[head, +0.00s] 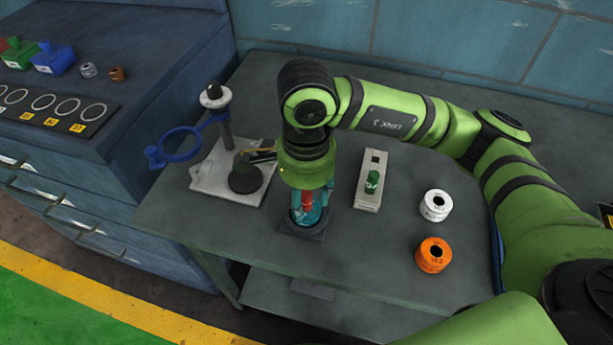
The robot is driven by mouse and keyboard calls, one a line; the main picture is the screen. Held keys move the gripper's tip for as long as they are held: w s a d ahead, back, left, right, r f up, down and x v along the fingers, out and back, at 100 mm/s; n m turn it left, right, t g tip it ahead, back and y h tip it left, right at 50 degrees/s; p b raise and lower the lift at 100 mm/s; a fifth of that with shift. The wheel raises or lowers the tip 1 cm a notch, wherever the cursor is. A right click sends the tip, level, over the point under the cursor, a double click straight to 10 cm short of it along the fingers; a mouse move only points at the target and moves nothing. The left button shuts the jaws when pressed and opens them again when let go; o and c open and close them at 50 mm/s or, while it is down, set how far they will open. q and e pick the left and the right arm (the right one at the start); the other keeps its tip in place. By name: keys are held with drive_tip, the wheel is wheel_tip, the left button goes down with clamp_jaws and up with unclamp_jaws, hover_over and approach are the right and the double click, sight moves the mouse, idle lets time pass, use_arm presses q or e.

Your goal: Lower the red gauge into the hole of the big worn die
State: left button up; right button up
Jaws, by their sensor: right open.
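The red gauge (307,200) is upright, partly hidden between the teal fingers of my right gripper (309,214). The gripper points down and is open, with its fingers around the gauge. Below them is a dark square base (290,227); the gauge's lower end is hidden, so I cannot tell whether it sits in this base. Two ring-shaped dies with holes stand apart at the right: an orange one (433,257) and a white one (435,207). The orange one looks a little larger; I cannot tell which is worn. My left gripper is not in view.
A pale block (367,199) holds a green gauge (373,181) and has an empty square hole. A stand with a blue ring (180,147) and white base (209,179) is at the left. Table space is free around the dies.

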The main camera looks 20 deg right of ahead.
wheel_tip(320, 180, up, 11)
drive_tip(key=shift+r, duration=0.15)
idle(0.9)
